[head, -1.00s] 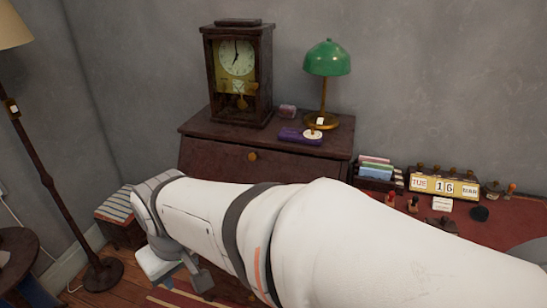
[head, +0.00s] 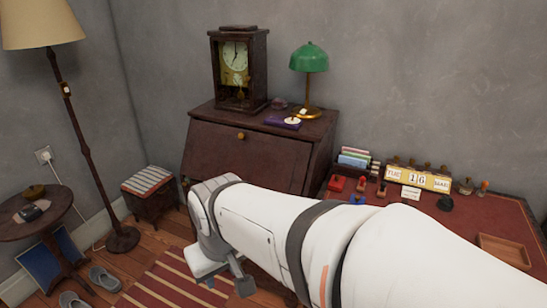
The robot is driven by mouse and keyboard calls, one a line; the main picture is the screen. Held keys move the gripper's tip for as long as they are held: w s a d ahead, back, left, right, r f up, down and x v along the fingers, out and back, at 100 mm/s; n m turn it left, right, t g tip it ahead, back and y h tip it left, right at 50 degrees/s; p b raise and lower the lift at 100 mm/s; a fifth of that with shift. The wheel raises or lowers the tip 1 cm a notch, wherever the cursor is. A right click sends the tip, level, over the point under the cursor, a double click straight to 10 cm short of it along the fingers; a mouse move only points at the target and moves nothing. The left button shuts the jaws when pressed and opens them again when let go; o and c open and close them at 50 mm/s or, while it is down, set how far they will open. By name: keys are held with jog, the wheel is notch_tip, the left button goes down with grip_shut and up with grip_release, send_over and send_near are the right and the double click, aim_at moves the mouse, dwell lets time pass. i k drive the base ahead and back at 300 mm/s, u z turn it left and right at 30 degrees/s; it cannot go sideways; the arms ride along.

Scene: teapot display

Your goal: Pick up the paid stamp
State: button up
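Several small hand stamps stand on the red-topped desk (head: 460,228) at the right of the head view. One wooden-handled stamp (head: 361,185) and another stamp (head: 381,189) stand in front of the calendar. Several more handles show behind the calendar. Their markings are too small to read, so I cannot tell which is the paid stamp. My gripper (head: 222,280) is at the lower end of my white arm, low over the floor and well left of the stamps. Its fingers are not clear, so I cannot tell whether it is open.
A red pad (head: 337,183) and blue pad (head: 357,199) lie near the stamps. A date calendar (head: 418,178) and wooden tray (head: 503,251) are on the desk. A dark bureau (head: 245,155) bears a clock and green lamp. A striped stool (head: 150,190) stands left. My arm hides the desk's front.

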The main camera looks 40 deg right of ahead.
aim_at(361, 186)
jog(key=z, duration=1.45)
jog(key=i, duration=1)
